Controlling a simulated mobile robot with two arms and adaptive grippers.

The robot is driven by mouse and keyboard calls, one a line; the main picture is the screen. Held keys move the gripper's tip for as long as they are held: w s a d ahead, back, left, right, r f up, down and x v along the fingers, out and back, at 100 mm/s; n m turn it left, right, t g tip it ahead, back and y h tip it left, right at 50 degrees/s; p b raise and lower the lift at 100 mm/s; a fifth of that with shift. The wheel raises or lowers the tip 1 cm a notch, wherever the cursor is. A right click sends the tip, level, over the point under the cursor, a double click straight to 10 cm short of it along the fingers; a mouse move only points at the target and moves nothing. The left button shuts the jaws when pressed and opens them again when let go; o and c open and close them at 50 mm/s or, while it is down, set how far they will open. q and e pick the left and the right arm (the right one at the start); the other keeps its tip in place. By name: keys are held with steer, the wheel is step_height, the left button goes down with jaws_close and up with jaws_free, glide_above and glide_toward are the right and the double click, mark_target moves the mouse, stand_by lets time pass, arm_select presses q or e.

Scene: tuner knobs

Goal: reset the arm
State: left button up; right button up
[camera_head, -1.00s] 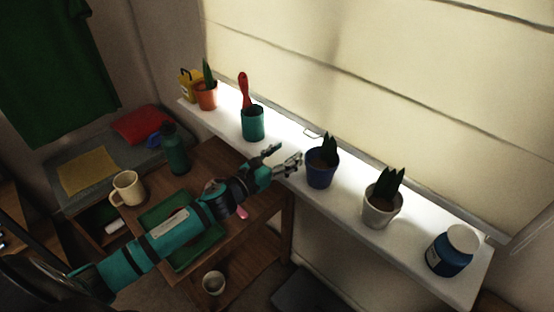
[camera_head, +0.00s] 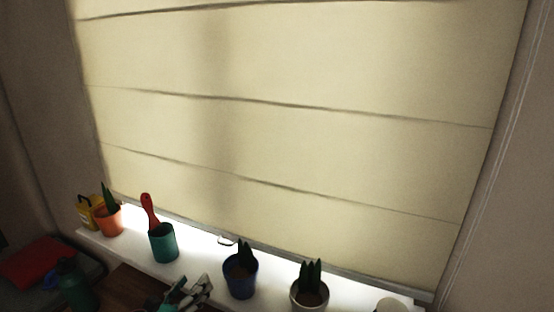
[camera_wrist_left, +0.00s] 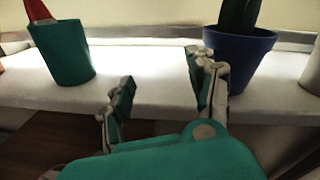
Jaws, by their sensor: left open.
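My left gripper (camera_head: 187,291) is at the bottom edge of the head view, just in front of the windowsill. It is open and empty, and its two fingers stand apart in the left wrist view (camera_wrist_left: 160,92). A green pot (camera_head: 163,243) with a red-handled tool (camera_head: 149,209) stands on the sill to the left of the gripper. A blue pot (camera_head: 241,282) with a plant stands to its right, near the right finger in the left wrist view (camera_wrist_left: 240,58). I cannot tell whether they touch. Most of my left arm is below the head view. My right gripper is not in view.
The white sill (camera_head: 199,259) also holds an orange pot (camera_head: 108,221), a yellow container (camera_head: 88,211) and a pale pot (camera_head: 309,295). A dark green bottle (camera_head: 75,284) and red cloth (camera_head: 37,262) are at lower left. A pale blind (camera_head: 290,140) covers the window behind.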

arm_select(q)
steer(key=s+d+f+n+g+y, duration=0.1)
steer(key=s+f+n+g, duration=0.3)
steer(key=s+n, duration=0.65)
steer(key=s+d+f+n+g+y, duration=0.15)
steer(key=s+f+n+g, duration=0.3)
steer(key=s+n, duration=0.6)
steer(key=s+d+f+n+g+y, duration=0.1)
steer(key=s+f+n+g+y, duration=0.3)
steer(key=s+n, duration=0.6)
step_height(320, 180, down, 28)
steer(key=s+n+g+h, duration=0.1)
steer(key=n+g+h, duration=0.2)
steer(key=s+a+f, duration=0.2)
steer(key=s+f, duration=1.1)
steer(key=s, duration=0.2)
steer(key=shift+s+a+f+m+y, duration=0.3)
steer(key=shift+s+a+f+y, duration=0.05)
steer(key=shift+s+f, duration=0.05)
